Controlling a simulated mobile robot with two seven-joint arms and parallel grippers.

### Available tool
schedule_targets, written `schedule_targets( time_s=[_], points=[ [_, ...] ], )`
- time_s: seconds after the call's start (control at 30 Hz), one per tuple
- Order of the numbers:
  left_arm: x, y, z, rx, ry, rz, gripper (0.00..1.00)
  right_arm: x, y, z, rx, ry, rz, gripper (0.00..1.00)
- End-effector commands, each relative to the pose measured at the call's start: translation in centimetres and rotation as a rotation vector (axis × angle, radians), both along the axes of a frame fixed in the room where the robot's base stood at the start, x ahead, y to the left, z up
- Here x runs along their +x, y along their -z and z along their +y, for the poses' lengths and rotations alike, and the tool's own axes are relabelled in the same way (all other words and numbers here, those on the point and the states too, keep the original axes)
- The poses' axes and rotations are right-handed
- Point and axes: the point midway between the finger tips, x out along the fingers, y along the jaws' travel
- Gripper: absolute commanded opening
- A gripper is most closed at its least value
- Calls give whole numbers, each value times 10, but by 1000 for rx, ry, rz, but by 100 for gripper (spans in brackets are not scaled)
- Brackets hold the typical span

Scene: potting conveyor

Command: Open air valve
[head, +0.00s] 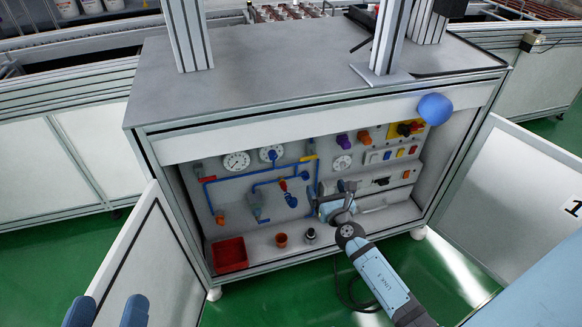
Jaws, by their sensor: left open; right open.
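Inside the open cabinet, a back panel carries blue air piping (232,177) with several small valves. A yellow-handled valve (307,158) sits at the top right of the piping. Which one is the air valve I cannot tell. My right gripper (330,201) is open inside the cabinet, just right of the piping, close to the panel. Its fingertips partly hide the panel there; contact is unclear. My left gripper (107,312) is open and empty at the bottom left, outside the cabinet.
Two round gauges (236,161) and coloured knobs (344,141) are on the panel. A red bin (230,254) and a small brown pot (281,240) stand on the cabinet floor. The left door (130,262) and right door (520,190) stand open.

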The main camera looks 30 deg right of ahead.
Motion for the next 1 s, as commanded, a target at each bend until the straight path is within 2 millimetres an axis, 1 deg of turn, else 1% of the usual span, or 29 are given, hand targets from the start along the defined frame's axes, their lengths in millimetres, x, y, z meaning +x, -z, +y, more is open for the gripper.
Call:
schedule_targets(
  time_s=[0.03,0.17,0.27,0.47,0.6,0.7,0.87,1.0],
  points=[
    [-1,3,0,-4,3,-6,86,2,5,-2,-27,1,2,92],
    [-1,2,-1,-6,6,-6,86,9,4,-4,-53,3,7,92],
    [-1,4,-1,-2,8,1,86,22,3,-7,-50,3,4,92],
    [0,16,-2,14,17,30,86,63,4,-16,-48,3,3,92],
    [0,28,-3,31,27,60,86,92,5,-24,-47,2,4,92],
    [0,36,-3,44,36,84,86,109,5,-28,-46,2,5,92],
    [-1,45,-4,59,47,113,86,128,5,-33,-46,2,4,92],
    [-1,48,-4,66,52,124,86,136,4,-35,-46,2,6,92]
  ],
)
